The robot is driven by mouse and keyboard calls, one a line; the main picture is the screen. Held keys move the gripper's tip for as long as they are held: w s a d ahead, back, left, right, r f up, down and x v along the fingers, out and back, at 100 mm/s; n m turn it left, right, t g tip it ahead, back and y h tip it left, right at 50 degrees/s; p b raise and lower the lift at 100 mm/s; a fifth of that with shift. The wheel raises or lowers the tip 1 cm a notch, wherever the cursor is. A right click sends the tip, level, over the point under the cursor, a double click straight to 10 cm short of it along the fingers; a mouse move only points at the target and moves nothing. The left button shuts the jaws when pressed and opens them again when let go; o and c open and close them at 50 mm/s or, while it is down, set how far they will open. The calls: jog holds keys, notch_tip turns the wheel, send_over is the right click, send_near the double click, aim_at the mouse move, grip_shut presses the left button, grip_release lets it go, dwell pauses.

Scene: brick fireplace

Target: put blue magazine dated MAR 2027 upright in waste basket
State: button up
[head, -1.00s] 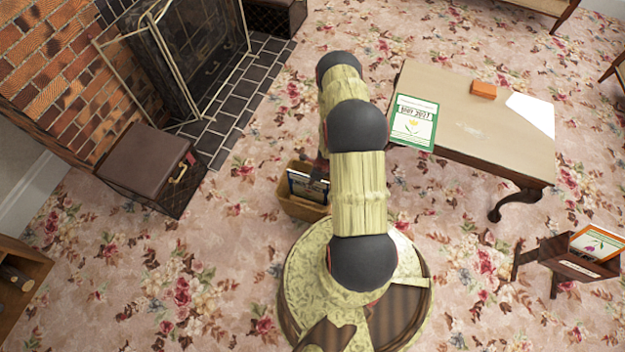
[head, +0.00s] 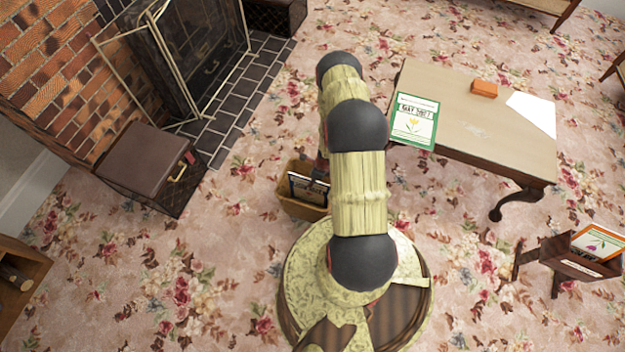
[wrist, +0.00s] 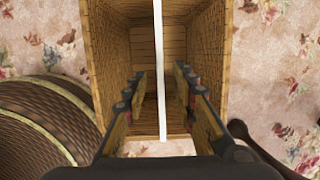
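The waste basket (head: 299,208) is a tan wicker box on the carpet just left of my arm in the head view. A dark-covered magazine with white edges (head: 306,188) stands upright in it, its top above the rim. My arm hides part of both, and the date cannot be read. In the wrist view the magazine (wrist: 160,65) is a thin white strip seen edge-on, inside the wicker basket (wrist: 101,55). My gripper (wrist: 162,82) is open over the basket, with fingers on both sides of the magazine and visible gaps between.
A table (head: 470,130) at right holds a green magazine (head: 414,121), an orange block (head: 484,88) and white paper (head: 531,114). A small rack (head: 568,258) holds an orange magazine (head: 598,244). A brown box (head: 145,160) stands by the fireplace.

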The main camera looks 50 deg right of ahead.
jog(key=a+v, duration=0.1)
jog(key=v, duration=1.1)
jog(key=shift+d, duration=0.45)
dwell(0.6)
